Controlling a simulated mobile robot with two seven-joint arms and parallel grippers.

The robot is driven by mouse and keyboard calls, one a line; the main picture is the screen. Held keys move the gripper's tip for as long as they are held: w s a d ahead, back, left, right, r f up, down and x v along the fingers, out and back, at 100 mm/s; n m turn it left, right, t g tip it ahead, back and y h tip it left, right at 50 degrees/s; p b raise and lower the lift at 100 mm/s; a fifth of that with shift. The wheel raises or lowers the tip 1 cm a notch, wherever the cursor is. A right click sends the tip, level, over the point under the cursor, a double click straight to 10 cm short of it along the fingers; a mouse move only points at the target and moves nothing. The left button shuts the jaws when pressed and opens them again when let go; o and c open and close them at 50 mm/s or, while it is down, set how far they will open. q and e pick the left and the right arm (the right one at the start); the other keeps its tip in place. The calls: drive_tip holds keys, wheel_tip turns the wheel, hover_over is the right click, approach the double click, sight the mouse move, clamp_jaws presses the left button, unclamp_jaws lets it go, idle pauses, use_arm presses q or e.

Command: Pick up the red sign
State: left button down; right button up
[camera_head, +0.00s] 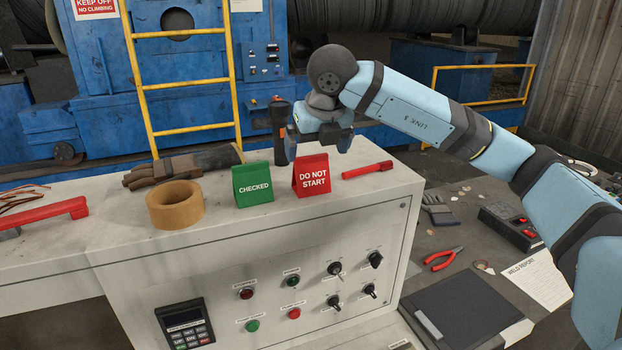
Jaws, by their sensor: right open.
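The red sign (311,177), a small tent card reading "DO NOT START", stands upright on the white top of the control console (120,232). My right gripper (319,146) is above and slightly behind the sign, with its two fingers apart and pointing down. Nothing shows between the fingers, and they look clear of the sign. My left gripper is out of view.
A green "CHECKED" sign (253,185) stands close left of the red one, and a red marker-like stick (367,170) lies to its right. A dark upright torch-like object (279,132) stands behind, beside my gripper. A tan tape roll (175,205) and gloves (165,171) lie left.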

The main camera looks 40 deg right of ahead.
sight(312, 156)
drive_tip(key=x, duration=0.4)
drive_tip(key=b+x, duration=0.1)
drive_tip(key=x, duration=0.1)
drive_tip(key=shift+w+a+r, duration=0.1)
drive_tip(key=shift+w+a, duration=0.05)
drive_tip(key=shift+a, duration=0.15)
drive_tip(key=shift+r, duration=0.1)
drive_tip(key=c, duration=0.9)
